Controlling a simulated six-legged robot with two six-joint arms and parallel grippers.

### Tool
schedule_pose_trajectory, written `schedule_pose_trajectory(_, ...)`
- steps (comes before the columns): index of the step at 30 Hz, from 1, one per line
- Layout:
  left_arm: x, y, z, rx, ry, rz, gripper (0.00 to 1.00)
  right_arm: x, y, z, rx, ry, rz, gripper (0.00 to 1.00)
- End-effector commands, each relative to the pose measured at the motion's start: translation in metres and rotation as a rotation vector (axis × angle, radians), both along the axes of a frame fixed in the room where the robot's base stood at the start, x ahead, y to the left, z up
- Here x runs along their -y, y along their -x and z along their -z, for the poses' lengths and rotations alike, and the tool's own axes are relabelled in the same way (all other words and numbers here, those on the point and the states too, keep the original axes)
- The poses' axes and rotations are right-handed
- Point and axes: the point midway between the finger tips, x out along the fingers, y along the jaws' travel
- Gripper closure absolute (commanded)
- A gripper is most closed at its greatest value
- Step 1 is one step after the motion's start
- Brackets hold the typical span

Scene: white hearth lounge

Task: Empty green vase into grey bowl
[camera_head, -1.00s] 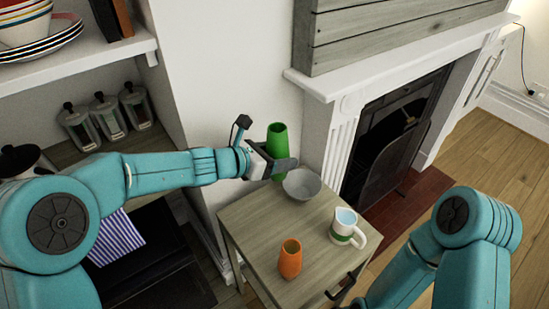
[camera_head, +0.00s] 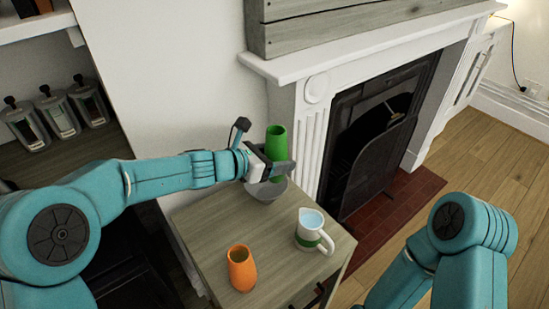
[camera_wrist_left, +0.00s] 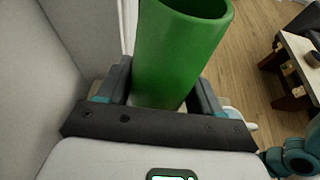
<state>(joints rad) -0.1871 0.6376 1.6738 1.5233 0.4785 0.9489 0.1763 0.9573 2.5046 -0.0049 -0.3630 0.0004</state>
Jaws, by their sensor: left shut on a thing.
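The green vase (camera_head: 276,143) is upright in my left gripper (camera_head: 268,170), which is shut on it. In the left wrist view the green vase (camera_wrist_left: 180,50) stands between the two fingers of the left gripper (camera_wrist_left: 160,95), with its open rim up; its contents do not show. The grey bowl (camera_head: 266,193) sits on the small wooden table (camera_head: 215,225) near the wall. The vase is above the bowl's back edge in the head view, and the gripper hides part of the bowl. Of my right arm only upper links show; its gripper is out of view.
An orange vase (camera_head: 241,268) stands at the table's front. A white and green jug (camera_head: 313,232) with pale blue inside stands to the right. A fireplace (camera_head: 370,140) is behind on the right, and jars (camera_head: 57,112) stand on a shelf at the left.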

Motion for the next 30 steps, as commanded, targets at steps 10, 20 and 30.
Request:
schedule_pose_trajectory(10, -0.002, 0.005, 0.005, -0.021, 0.017, 0.001, 0.76, 0.0, 0.0, 0.001, 0.0, 0.0, -0.001, 0.57)
schedule_pose_trajectory(20, 0.003, 0.008, 0.003, -0.073, 0.055, 0.001, 0.76, 0.0, 0.0, -0.011, 0.0, 0.0, 0.0, 0.57)
schedule_pose_trajectory(30, 0.008, 0.012, 0.003, -0.128, 0.093, 0.001, 0.76, 0.0, 0.0, -0.023, 0.0, 0.0, 0.0, 0.57)
